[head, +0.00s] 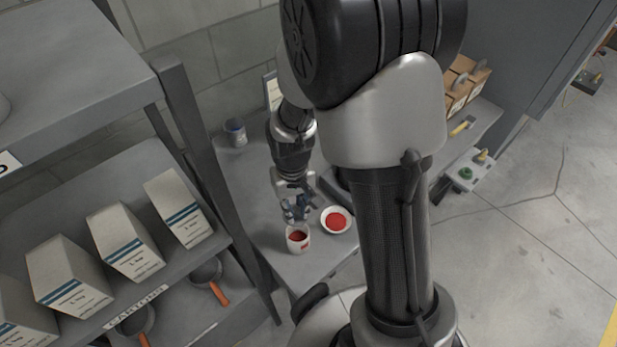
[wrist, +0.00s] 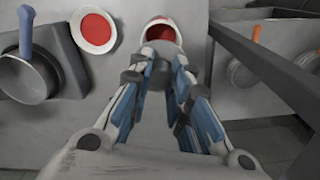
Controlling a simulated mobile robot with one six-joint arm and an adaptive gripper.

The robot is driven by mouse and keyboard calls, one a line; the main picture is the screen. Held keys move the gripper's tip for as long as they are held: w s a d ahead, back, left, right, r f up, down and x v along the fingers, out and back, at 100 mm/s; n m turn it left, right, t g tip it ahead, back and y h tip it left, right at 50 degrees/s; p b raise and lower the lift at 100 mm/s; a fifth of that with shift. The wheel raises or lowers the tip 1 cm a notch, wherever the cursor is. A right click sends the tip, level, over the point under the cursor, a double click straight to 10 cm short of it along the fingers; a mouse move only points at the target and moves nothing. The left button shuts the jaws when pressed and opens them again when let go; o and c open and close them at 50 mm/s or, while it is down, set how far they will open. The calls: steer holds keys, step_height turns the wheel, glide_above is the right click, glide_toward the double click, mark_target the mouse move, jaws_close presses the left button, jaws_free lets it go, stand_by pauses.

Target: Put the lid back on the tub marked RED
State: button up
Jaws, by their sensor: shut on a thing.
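A white tub (head: 305,247) with a red mark on its side stands on the grey bench, and red shows within its rim. It also appears at the top of the wrist view (wrist: 160,20), just beyond my fingertips. My gripper (head: 297,214) is over the tub's far side in the head view. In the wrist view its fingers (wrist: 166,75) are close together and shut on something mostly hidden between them. I cannot make out that thing, or whether it touches the tub. I cannot clearly pick out a lid.
A white dish with red inside (head: 336,220) sits right of the tub; a dark pan (wrist: 22,78) is near it in the wrist view. A tin (head: 235,132) stands farther back. A shelf post (head: 200,135) and shelves with cartons (head: 125,243) stand close on the left.

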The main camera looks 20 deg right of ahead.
steer(key=shift+s+d+f, duration=0.15)
steer(key=shift+s+f, duration=0.1)
steer(key=shift+s, duration=0.15)
steer(key=shift+a+f+b, duration=0.25)
steer(key=shift+f+b, duration=0.5)
steer(key=shift+f, duration=0.05)
steer(key=shift+d+f+b, duration=0.1)
steer(key=shift+f+b, duration=1.75)
steer(key=shift+f, duration=0.45)
steer(key=shift+f, duration=0.15)
steer(key=o, duration=0.8)
steer(key=shift+o, duration=0.6)
steer(key=o, duration=0.4)
